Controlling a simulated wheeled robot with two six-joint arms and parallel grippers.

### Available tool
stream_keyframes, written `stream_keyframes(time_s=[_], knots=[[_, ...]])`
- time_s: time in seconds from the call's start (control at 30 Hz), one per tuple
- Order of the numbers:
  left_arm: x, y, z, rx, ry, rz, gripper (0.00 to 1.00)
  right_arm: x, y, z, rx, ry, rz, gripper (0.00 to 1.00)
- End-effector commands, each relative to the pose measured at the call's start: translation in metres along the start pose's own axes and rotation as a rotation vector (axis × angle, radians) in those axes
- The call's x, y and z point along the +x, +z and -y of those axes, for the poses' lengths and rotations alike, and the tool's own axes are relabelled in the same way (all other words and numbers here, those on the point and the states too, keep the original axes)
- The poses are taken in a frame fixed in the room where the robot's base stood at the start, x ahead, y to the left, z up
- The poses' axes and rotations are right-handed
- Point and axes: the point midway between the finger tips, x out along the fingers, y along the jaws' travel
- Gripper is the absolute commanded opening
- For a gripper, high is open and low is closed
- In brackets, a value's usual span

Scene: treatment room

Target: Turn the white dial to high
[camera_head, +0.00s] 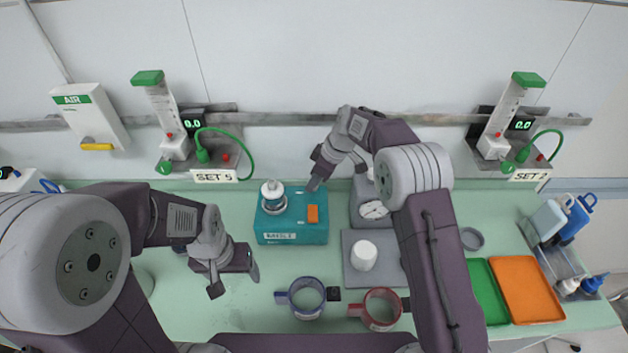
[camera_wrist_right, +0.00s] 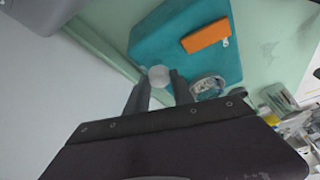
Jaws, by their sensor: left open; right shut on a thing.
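A teal box (camera_head: 290,232) stands on the counter with an orange switch (camera_head: 313,214) on its top; both also show in the wrist view, as the box (camera_wrist_right: 180,35) and the switch (camera_wrist_right: 206,35). A white round dial (camera_wrist_right: 158,76) sits at the box's edge, between the fingertips of my right gripper (camera_wrist_right: 160,84), which is shut on it. In the head view my right gripper (camera_head: 315,184) is at the box's back right corner and hides the dial. The dial's markings cannot be read. My left gripper (camera_head: 235,281) is open and empty, left of the box.
A white-topped container (camera_head: 272,196) stands on the box's left part. A blue mug (camera_head: 306,297) and a red mug (camera_head: 381,309) stand in front. A grey mat (camera_head: 357,283) holds a white cylinder (camera_head: 363,256). Green and orange trays (camera_head: 526,290) lie at the right.

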Motion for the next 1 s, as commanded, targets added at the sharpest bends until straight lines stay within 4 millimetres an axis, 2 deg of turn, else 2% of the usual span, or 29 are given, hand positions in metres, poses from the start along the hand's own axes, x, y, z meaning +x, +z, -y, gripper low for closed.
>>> stream_keyframes(time_s=[0.5,0.53,0.57,0.6,0.87,1.0], knots=[[0.000,0.000,0.000,0.000,0.000,0.000,0.76,-0.001,0.000,-0.001,-0.015,-0.002,0.000,0.00],[0.000,0.000,0.000,0.000,0.000,0.000,0.76,-0.001,0.000,-0.001,-0.015,-0.002,0.000,0.37],[0.000,0.000,0.000,0.000,0.000,0.000,0.76,-0.001,0.000,-0.001,-0.015,-0.002,0.000,0.45],[0.000,0.000,0.000,0.000,0.000,0.000,0.76,-0.001,0.000,-0.001,-0.015,-0.003,0.000,0.49],[0.000,0.000,0.000,0.000,0.000,0.000,0.76,0.000,0.000,-0.001,-0.014,-0.004,0.000,0.49],[0.004,0.000,0.000,0.000,0.000,0.000,0.76,-0.014,0.000,-0.002,-0.014,-0.001,-0.002,0.49]])
